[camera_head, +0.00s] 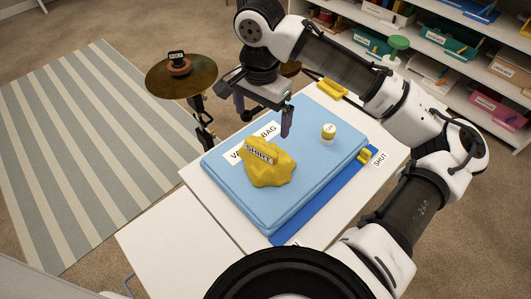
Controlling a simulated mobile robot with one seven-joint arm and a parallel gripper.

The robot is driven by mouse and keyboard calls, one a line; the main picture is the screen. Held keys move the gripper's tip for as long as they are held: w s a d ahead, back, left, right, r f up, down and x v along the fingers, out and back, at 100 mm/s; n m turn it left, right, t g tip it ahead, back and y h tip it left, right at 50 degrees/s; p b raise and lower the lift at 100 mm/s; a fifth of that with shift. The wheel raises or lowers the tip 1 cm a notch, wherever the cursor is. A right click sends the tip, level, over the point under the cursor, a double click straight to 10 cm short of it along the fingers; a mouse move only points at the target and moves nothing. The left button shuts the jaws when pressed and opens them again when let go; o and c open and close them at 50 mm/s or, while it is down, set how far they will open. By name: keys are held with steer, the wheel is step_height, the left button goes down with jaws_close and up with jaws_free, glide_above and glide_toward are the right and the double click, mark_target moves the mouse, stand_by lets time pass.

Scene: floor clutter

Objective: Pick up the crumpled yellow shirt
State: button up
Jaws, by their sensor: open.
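The crumpled yellow shirt (272,172) lies in a heap on a light blue padded bag (247,193). It carries a tag reading SHIRT. My gripper (263,118) is open and empty, with its fingers pointing down. In the picture it appears above and behind the shirt, over the far part of the bag, apart from the shirt. The gripper hides part of the bag's far side, and the shirt covers part of the bag's printed label.
A small yellow-and-white jar (328,133) stands on the bag, right of the shirt. A yellow clip (365,156) sits at the bag's right edge. Shelves (450,45) fill the back right.

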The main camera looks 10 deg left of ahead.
mark_target(260, 146)
step_height(260, 146, down, 4)
steer(key=shift+r, duration=0.1)
steer(key=shift+s+a+f+p, duration=0.15)
steer(key=shift+f+p, duration=0.2)
steer(key=shift+f, duration=1.1)
steer(key=shift+s+a+f+p, duration=0.1)
steer(key=shift+f+p, duration=0.25)
steer(key=shift+f, duration=1.05)
steer(key=c, duration=1)
steer(key=shift+r, duration=0.15)
step_height(260, 146, up, 19)
steer(key=b, duration=0.1)
steer(key=shift+d+r, duration=0.15)
steer(key=shift+r, duration=0.05)
